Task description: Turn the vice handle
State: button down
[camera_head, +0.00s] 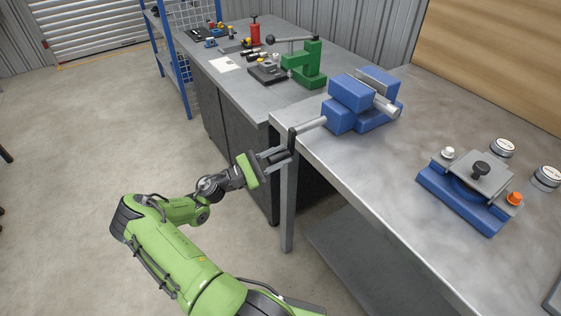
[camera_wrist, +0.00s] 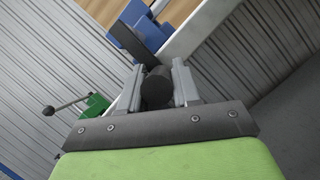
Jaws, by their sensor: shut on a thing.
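The blue vice (camera_head: 352,93) is on the metal workbench. In the wrist view a dark rounded end of the handle (camera_wrist: 157,87) sits between the two grey fingers. Part of the blue vice (camera_wrist: 128,27) shows beyond. The fingers hide some of the handle.
The workbench edge (camera_head: 345,203) and a bench leg (camera_head: 288,215) are close to my gripper. A blue fixture (camera_head: 460,198) stands to the right on the bench. A green press (camera_head: 312,65) is on the bench behind. Open floor (camera_head: 100,130) lies to the left.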

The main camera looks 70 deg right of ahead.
jog(key=shift+w+d+m, duration=0.1)
jog(key=shift+w+m, duration=0.05)
jog(key=shift+m, duration=0.25)
jog(key=c, duration=0.9)
grip_release()
jog(key=v, duration=1.5)
jog(key=shift+w+a, duration=0.25)
jog(key=shift+w, duration=0.1)
jog(key=shift+r, duration=0.1)
